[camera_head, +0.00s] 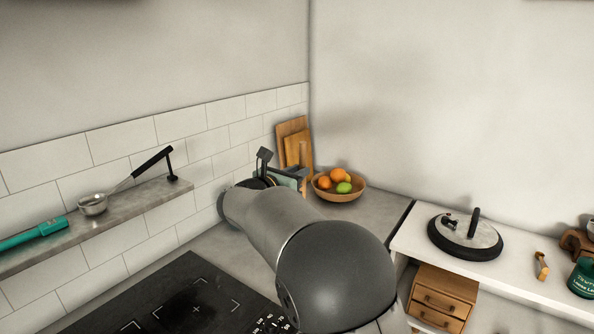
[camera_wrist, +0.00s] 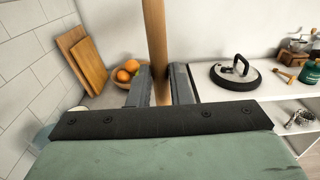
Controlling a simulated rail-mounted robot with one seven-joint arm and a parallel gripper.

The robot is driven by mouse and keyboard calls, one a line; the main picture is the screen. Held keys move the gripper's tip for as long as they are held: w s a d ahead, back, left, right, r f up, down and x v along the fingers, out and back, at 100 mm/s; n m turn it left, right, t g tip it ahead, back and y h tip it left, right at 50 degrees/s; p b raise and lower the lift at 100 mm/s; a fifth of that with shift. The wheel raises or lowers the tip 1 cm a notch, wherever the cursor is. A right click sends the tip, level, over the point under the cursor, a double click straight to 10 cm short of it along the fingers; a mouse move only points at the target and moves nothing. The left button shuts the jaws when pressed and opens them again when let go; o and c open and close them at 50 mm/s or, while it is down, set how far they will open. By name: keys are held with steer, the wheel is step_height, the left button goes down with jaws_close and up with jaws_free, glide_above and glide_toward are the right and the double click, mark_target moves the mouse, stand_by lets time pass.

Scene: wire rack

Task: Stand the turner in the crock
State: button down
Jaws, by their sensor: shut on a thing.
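My gripper (camera_wrist: 160,88) is shut on a plain wooden shaft (camera_wrist: 155,40), which I take to be the turner. The shaft stands nearly upright between the two grey fingers and runs out of the top of the wrist view. In the head view, my gripper (camera_head: 287,181) is mostly behind my own arm, over the back corner of the counter, and the upright wooden shaft (camera_head: 303,158) shows beside it. The turner's lower end is hidden. I cannot make out the crock in either view.
A wooden bowl of fruit (camera_head: 338,192) stands close to the right of my gripper. Cutting boards (camera_head: 291,131) lean behind it. A wall shelf (camera_head: 135,209) holds a ladle (camera_head: 93,204) and a teal tool (camera_head: 32,235). A black hob (camera_head: 180,300) lies in front.

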step_height(320, 180, down, 12)
steer(key=b, duration=0.7)
steer(key=shift+r+b, duration=0.25)
steer(key=shift+b, duration=0.1)
steer(key=c, duration=1.3)
jaws_free()
steer(key=shift+o, duration=0.2)
steer(key=b+v, duration=0.3)
steer(key=v, duration=1.4)
steer(key=shift+s, duration=0.2)
steer(key=shift+a, duration=0.15)
